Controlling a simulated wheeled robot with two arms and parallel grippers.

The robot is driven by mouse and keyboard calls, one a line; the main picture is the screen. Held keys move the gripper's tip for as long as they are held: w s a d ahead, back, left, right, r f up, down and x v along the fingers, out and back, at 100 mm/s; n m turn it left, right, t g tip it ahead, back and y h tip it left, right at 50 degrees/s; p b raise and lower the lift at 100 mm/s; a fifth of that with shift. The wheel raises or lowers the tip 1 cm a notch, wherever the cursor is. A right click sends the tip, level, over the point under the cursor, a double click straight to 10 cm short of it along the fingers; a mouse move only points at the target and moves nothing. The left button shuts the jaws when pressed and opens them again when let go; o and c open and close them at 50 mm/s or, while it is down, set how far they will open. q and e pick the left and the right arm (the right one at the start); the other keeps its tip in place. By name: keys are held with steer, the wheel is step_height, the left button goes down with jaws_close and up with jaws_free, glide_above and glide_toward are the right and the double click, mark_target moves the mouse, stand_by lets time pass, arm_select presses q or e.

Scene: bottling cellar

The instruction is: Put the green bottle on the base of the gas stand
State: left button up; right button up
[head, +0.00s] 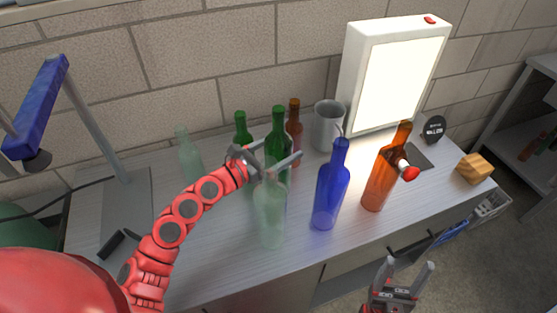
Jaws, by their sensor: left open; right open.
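Two green bottles stand upright on the table: a smaller one (241,127) and a taller one (278,127) to its right. My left gripper (281,151) is open, with its fingers pointing right at the taller green bottle. The fingers overlap this bottle in the picture; I cannot tell whether they touch it. The gas stand appears to be the stand at the left, with a blue head (40,105), a grey pole and a flat grey base (134,190). No bottle stands on the visible part of the base. My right gripper (406,270) is open and empty in front of the table.
A pale clear bottle (270,220) stands in front of my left gripper, another (188,155) behind my arm.

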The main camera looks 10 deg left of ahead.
arm_select(q)
steer(key=shift+x, duration=1.15)
jaws_close()
